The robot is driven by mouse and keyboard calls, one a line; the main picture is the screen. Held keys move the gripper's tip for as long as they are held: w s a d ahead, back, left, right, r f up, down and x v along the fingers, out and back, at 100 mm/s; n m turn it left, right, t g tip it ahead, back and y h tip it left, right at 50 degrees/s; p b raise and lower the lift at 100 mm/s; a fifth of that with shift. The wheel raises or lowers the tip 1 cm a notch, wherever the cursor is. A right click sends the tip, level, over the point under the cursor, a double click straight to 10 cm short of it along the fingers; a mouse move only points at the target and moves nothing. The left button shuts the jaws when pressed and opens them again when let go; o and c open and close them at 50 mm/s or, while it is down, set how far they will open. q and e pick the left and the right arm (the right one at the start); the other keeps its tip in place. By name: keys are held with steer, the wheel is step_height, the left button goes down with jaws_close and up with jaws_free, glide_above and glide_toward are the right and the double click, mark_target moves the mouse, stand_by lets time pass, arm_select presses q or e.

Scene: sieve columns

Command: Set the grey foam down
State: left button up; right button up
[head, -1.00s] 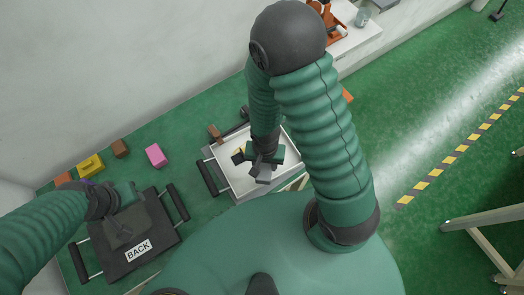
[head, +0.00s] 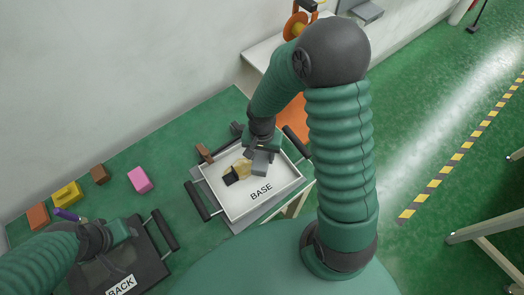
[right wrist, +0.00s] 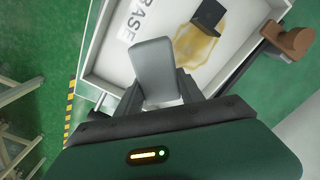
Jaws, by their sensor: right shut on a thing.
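My right gripper (head: 259,150) is shut on the grey foam (head: 261,164), a plain grey block. It holds the foam over the white tray (head: 232,212) marked BASE. In the right wrist view the foam (right wrist: 154,68) sticks out from between the fingers (right wrist: 160,92), over the tray's inside. I cannot tell whether the foam touches the tray floor. My left gripper (head: 108,236) is at the lower left by the black tray (head: 145,266) marked BACK; its fingers do not show clearly.
Inside the white tray lie a tan patch (head: 240,169) and a black piece (head: 230,179). Pink (head: 140,180), yellow (head: 67,193), brown (head: 100,174) and orange (head: 38,216) blocks lie on the green surface at left. The tray floor near the BASE label is bare.

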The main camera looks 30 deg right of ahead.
steer(key=w+d, duration=0.1)
steer(key=w, duration=0.1)
steer(key=shift+w+d+f, duration=0.2)
steer(key=shift+w+d, duration=0.15)
steer(key=shift+d, duration=0.05)
steer(key=f, duration=0.3)
steer(key=shift+d+f, duration=0.3)
steer(key=shift+a, duration=0.1)
steer(key=o, duration=1.2)
steer(key=shift+o, duration=0.5)
steer(key=shift+r, duration=0.1)
